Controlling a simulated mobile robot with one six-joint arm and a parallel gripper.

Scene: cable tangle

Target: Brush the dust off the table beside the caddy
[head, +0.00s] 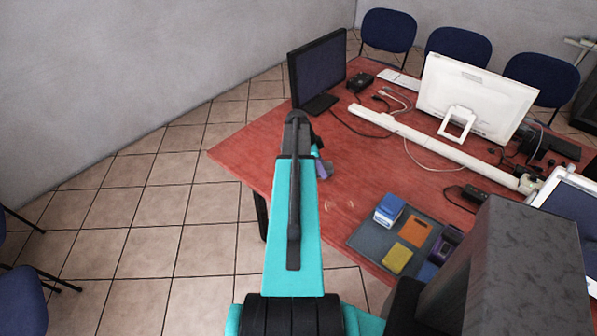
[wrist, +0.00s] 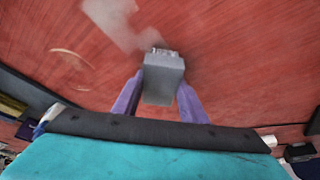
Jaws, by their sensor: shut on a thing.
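My gripper (wrist: 160,84), with purple fingers, is shut on a grey block-like brush (wrist: 163,80) in the wrist view. Its pale far end is close to the red table (wrist: 240,60); I cannot tell whether it touches. A pale, smeared dust patch (wrist: 118,22) lies just beyond the brush, to its upper left. In the head view my gripper (head: 321,168) is over the table's near left part, mostly hidden by my arm, and the brush is not clear. A grey tray (head: 366,244), perhaps the caddy, lies to the right.
The tray carries a blue-and-white box (head: 389,210), an orange piece (head: 415,234) and a yellow piece (head: 397,258). A faint ring mark (wrist: 72,66) shows on the table. A black monitor (head: 317,72), a white monitor (head: 475,93) and cables stand farther back.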

